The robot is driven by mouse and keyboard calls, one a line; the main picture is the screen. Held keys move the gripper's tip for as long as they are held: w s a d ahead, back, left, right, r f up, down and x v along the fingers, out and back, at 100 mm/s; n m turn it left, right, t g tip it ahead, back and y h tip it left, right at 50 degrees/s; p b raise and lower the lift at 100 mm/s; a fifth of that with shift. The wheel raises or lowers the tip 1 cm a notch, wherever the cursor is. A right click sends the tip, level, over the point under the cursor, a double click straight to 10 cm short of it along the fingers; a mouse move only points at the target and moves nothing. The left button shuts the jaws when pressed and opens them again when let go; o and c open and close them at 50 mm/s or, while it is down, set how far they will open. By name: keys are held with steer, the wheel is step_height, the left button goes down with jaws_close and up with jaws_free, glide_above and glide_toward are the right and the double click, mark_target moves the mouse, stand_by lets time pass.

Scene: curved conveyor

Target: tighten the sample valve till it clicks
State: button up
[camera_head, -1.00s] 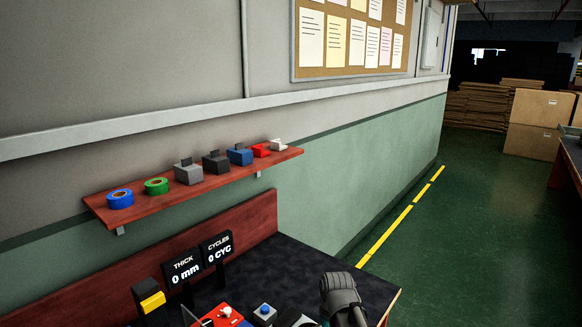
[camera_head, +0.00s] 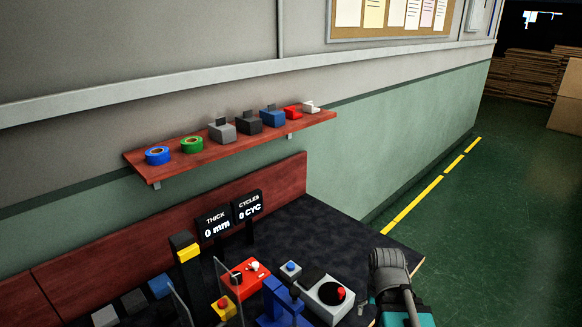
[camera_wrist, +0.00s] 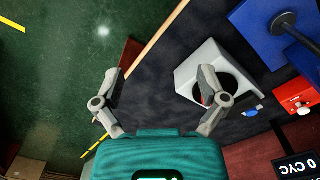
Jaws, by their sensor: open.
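I cannot tell for sure which part is the sample valve. A light grey housing (camera_head: 329,299) with a black round part and a red knob (camera_head: 341,293) sits on the dark bench. It also shows in the wrist view (camera_wrist: 190,75), where my right finger covers part of its black round area. A red box (camera_head: 245,281) with a dark knob and a white knob stands to its left. My gripper (camera_wrist: 160,74) is open and empty, its fingers apart above the bench's edge.
Two displays (camera_head: 214,226) read 0 mm and 0 CYC. A shelf (camera_head: 210,157) holds tape rolls and small boxes. Green floor (camera_wrist: 55,85) lies beyond the bench edge.

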steer(key=shift+w+a, duration=0.1)
step_height(320, 180, up, 4)
steer(key=n+p, duration=0.4)
steer(key=n, duration=0.7)
glide_above(236, 275)
steer(key=shift+f, duration=0.2)
step_height(236, 275, down, 14)
steer(key=b, duration=1.4)
steer(key=shift+r, duration=0.25)
